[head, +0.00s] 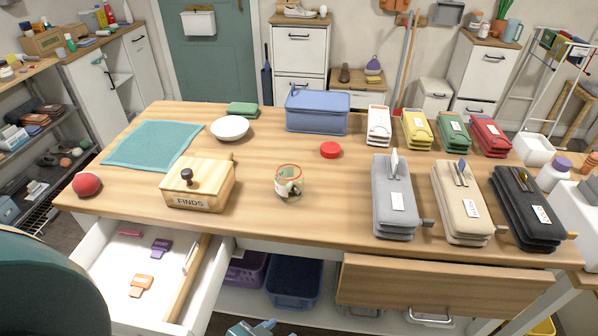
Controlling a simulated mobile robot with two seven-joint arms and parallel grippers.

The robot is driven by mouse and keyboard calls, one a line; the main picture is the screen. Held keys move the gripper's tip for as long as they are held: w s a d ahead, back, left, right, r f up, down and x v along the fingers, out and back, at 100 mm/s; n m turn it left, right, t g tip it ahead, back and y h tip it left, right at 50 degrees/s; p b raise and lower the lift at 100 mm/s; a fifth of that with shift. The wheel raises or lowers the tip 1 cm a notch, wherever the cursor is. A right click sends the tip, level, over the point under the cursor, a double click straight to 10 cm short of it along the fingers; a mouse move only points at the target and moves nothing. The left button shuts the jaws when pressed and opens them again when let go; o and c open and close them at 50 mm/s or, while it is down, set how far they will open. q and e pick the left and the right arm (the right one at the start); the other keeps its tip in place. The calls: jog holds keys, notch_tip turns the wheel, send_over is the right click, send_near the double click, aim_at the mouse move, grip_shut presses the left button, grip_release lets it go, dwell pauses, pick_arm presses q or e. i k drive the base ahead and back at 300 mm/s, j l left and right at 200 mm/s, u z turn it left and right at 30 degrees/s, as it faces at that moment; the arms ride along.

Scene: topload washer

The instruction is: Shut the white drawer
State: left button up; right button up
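The white drawer (214,285) stands pulled out from under the left end of the wooden table. Its front end is partly hidden by a dark rounded shape at the lower left. Inside lie a purple tag-like piece (161,247), an orange one (141,285) and a small red item (130,233). A wooden strip (187,279) runs along its right side, with a pale handle-like piece beside it. Neither of my grippers can be made out in the head view.
A wood-fronted panel (440,285) juts out at right. Purple (247,270) and blue (294,280) bins sit below. A teal shape (250,328) at the bottom edge is unclear.

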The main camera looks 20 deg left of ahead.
aim_at(113, 260)
jog(key=u, duration=2.4)
jog(key=j, duration=0.3)
jog(key=k+j+z, duration=0.15)
jog(key=j, duration=0.15)
jog(key=i+l, duration=0.2)
jog(key=l, duration=0.15)
